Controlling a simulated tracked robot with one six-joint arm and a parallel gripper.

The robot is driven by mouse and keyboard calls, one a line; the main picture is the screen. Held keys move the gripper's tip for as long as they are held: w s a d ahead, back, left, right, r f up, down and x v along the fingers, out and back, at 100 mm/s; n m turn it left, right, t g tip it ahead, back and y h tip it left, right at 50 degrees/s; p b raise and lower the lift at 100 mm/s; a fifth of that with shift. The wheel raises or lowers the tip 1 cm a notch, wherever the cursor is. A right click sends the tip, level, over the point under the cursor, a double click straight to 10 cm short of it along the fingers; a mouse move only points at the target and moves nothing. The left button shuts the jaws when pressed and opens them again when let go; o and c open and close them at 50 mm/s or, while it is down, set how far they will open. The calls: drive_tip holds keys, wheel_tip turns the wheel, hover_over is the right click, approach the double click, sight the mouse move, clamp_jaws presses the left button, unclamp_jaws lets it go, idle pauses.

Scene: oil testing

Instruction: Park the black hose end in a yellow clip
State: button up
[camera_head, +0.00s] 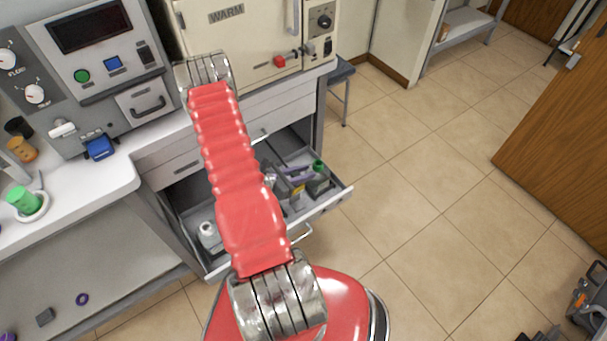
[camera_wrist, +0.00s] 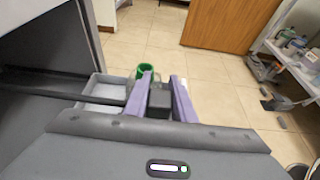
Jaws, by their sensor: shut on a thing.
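My gripper (camera_wrist: 161,76) shows two purple fingers in the wrist view, closed on a dark, block-shaped piece (camera_wrist: 159,100). I cannot tell whether this piece is the black hose end. In the head view my gripper (camera_head: 296,174) is low over the open drawer, partly hidden behind my red arm. A small yellow thing (camera_head: 298,189) shows in the drawer just below the fingers. It is too small to tell whether it is a yellow clip. No hose can be made out clearly in either view.
The open drawer (camera_head: 335,198) also holds a green-rimmed container (camera_head: 318,166), seen close beside the fingers in the wrist view (camera_wrist: 147,70), and a white bottle (camera_head: 208,235). A cream oven marked WARM (camera_head: 250,45) stands above.

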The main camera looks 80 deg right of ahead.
drive_tip(key=shift+f, duration=0.6)
idle(0.3)
drive_tip(key=o, duration=1.1)
drive_tip(key=shift+o, duration=0.2)
drive_tip(key=shift+w, duration=0.1)
drive_tip(key=v, duration=1.3)
drive_tip(key=shift+w+a, duration=0.25)
drive_tip(key=shift+r, duration=0.1)
